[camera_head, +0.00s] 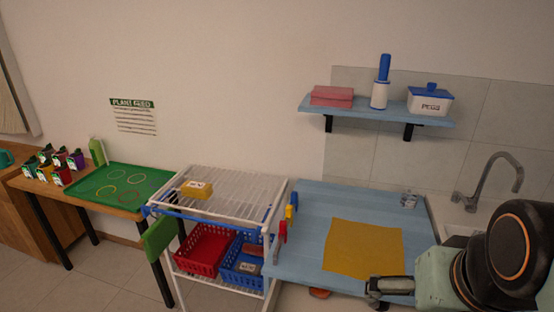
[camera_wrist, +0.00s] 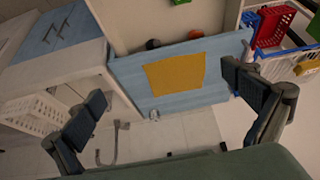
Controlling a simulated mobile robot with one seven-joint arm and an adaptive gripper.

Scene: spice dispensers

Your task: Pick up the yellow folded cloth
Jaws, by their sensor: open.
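A yellow cloth (camera_head: 362,249) lies flat and spread out on the blue counter (camera_head: 300,240). In the wrist view the yellow cloth (camera_wrist: 175,75) shows ahead between the fingers, some way off. A smaller yellow block-like item (camera_head: 196,190) with a white label lies on the wire rack; I cannot tell whether it is folded cloth. My gripper (camera_head: 376,290) is at the counter's front right, near the cloth's lower right corner in the picture. In the wrist view my gripper (camera_wrist: 165,103) has its two dark fingers wide apart with nothing between them.
The white wire rack (camera_head: 235,190) stands left of the counter, with red (camera_head: 205,250) and blue (camera_head: 243,262) baskets below. A faucet (camera_head: 490,180) rises at right. A small glass (camera_head: 408,199) stands at the back.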

